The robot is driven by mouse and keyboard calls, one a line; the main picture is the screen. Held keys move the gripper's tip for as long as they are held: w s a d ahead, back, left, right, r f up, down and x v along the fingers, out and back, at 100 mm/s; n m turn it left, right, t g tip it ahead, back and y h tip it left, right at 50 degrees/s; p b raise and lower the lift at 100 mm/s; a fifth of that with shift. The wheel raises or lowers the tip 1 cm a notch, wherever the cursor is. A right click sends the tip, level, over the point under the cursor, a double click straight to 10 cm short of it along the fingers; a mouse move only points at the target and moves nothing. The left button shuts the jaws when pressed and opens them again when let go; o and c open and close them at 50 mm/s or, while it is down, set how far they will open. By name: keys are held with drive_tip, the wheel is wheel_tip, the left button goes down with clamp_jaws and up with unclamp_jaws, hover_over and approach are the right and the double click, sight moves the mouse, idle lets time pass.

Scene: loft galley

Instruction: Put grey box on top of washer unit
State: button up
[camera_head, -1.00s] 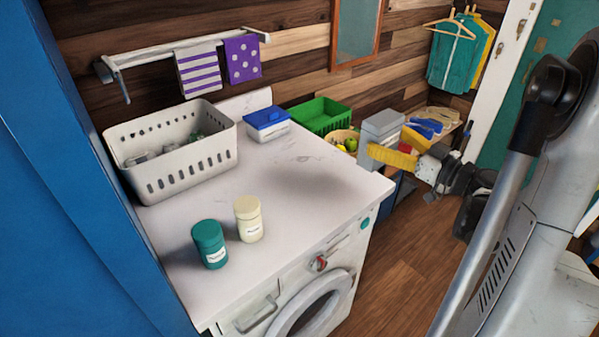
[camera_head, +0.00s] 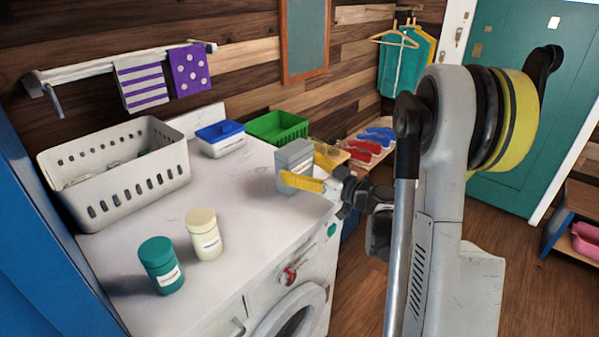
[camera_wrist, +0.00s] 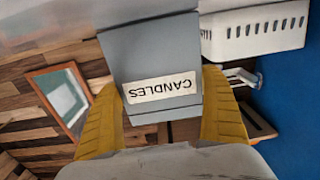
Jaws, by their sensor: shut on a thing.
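The grey box (camera_head: 294,160) is held by my gripper (camera_head: 303,182) at the right end of the washer unit (camera_head: 245,195). In the wrist view the grey box (camera_wrist: 152,60) has a label reading "CANDLES", upside down, and sits between my two yellow fingers (camera_wrist: 160,118). My fingers are shut on its sides. In the head view the box's lower part is partly covered by a yellow finger. I cannot tell whether its base touches the white washer top or hangs just above it.
On the washer top stand a white basket (camera_head: 125,180), a blue-lidded tub (camera_head: 221,138), a teal jar (camera_head: 161,265) and a cream jar (camera_head: 203,233). A green crate (camera_head: 277,127) stands behind. The middle of the top is clear. A blue panel (camera_head: 40,240) borders the left.

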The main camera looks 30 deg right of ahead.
drive_tip(key=o, duration=1)
